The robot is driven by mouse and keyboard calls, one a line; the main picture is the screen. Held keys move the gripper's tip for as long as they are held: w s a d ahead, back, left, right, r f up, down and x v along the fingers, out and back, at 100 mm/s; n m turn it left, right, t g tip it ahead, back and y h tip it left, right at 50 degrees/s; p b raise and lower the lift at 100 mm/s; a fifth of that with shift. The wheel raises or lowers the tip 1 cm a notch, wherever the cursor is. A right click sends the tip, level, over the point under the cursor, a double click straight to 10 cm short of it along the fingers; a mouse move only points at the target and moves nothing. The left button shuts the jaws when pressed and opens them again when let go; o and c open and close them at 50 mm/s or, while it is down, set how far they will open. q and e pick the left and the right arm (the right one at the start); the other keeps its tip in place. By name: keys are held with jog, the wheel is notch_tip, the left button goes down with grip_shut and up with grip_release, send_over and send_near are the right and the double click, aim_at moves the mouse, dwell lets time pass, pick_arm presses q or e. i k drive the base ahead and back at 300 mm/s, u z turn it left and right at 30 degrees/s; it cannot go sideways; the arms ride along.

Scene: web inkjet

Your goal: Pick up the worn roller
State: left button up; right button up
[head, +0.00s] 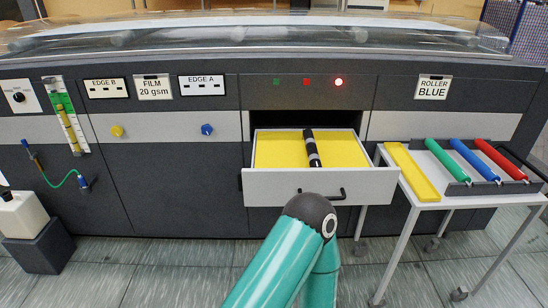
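A short black roller with light bands (311,144), likely the worn roller, lies in the open drawer (275,188) at the middle of the machine. It lies lengthwise, front to back, on the drawer's yellow floor (277,150). No gripper shows near it. A teal arm of mine with a dark joint rises at the bottom centre in front of the drawer, and its gripper is out of view. My other gripper is not in view either.
A drawer handle (322,194) sticks out in front. A white bottle (21,214) stands on a dark block at left.

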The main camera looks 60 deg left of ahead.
aim_at(313, 155)
jog(key=k, duration=0.8)
jog(key=u, duration=3.55)
jog(key=k, duration=0.1)
jog(key=z, duration=1.95)
jog(key=i, duration=0.9)
jog(key=u, duration=0.05)
